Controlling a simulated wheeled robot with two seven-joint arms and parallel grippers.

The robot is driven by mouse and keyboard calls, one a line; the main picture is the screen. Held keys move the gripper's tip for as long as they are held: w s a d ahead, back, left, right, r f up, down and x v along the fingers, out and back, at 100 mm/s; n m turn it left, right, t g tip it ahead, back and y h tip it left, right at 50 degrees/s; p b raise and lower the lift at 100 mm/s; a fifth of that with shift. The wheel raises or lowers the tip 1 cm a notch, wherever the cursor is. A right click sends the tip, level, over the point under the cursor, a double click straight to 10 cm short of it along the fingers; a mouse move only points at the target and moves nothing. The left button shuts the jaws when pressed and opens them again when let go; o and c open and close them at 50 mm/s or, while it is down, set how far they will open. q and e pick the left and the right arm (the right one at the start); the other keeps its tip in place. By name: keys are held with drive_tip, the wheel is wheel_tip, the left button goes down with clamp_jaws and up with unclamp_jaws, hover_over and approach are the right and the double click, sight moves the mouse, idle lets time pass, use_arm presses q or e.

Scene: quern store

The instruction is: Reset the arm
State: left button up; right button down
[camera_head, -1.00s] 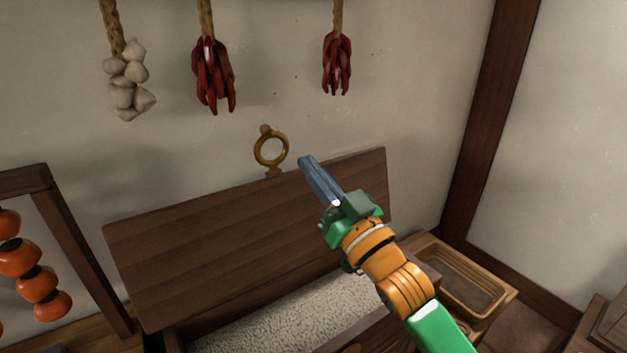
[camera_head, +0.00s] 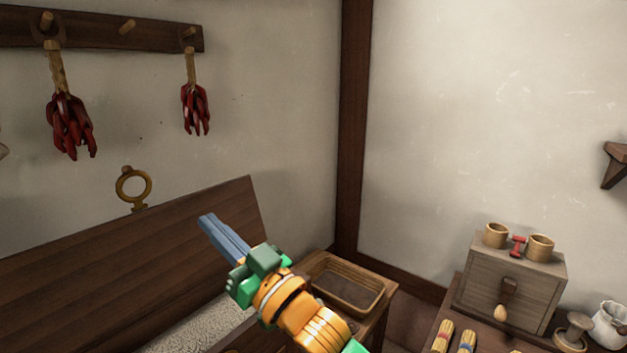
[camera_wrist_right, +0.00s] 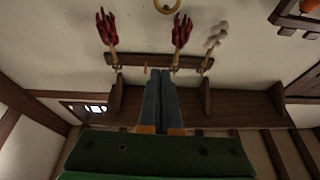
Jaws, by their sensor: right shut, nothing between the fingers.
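My right gripper (camera_head: 207,221) is shut and empty, its two blue-grey fingers pressed together. In the head view it is raised in front of the open wooden lid (camera_head: 130,262) of a chest that holds pale grain (camera_head: 205,328). The fingers also show in the right wrist view (camera_wrist_right: 161,75), pointing toward a wall rack. My left gripper is in neither view.
Red chili bunches (camera_head: 71,127) hang from a wooden peg rail (camera_head: 100,30). A brass ring (camera_head: 133,187) is on the wall. A wooden tray (camera_head: 348,284) stands right of the chest. A small drawer box (camera_head: 514,284) bears two wooden cups.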

drive_tip(key=w+d+f+m+t+h, duration=0.1)
drive_tip(key=w+d+f+m+h, duration=0.25)
drive_tip(key=f, duration=0.65)
drive_tip(key=w+d+f+m+t+h, duration=0.1)
drive_tip(key=w+d+f+m+h, duration=0.2)
drive_tip(key=f, duration=0.6)
drive_tip(key=s+d+f+g+h, duration=0.2)
drive_tip(key=s+d+f, duration=0.15)
drive_tip(key=f, duration=0.55)
drive_tip(key=s+d+f+m+g+h, duration=0.1)
drive_tip(key=s+d+f+h, duration=0.3)
drive_tip(key=f, duration=0.6)
drive_tip(key=s+d+f+g+h, duration=0.1)
drive_tip(key=d+f+g, duration=0.1)
drive_tip(key=d+f, duration=0.5)
drive_tip(key=s+d+f+g+h, duration=0.2)
drive_tip(key=s+d+f+g, duration=0.15)
drive_tip(key=s+f, duration=0.9)
drive_tip(key=s+d+f+g, duration=0.2)
drive_tip(key=s+d+f, duration=0.1)
drive_tip(key=s, duration=0.5)
drive_tip(key=s+d+f+g+h, duration=0.1)
drive_tip(key=s+d+f+g, duration=0.1)
drive_tip(key=s, duration=0.7)
drive_tip(key=s+d+f+g+h, duration=0.1)
drive_tip(key=s+d+f, duration=0.3)
drive_tip(key=s, duration=0.4)
drive_tip(key=shift+s+g, duration=0.15)
drive_tip(key=shift+g, duration=0.3)
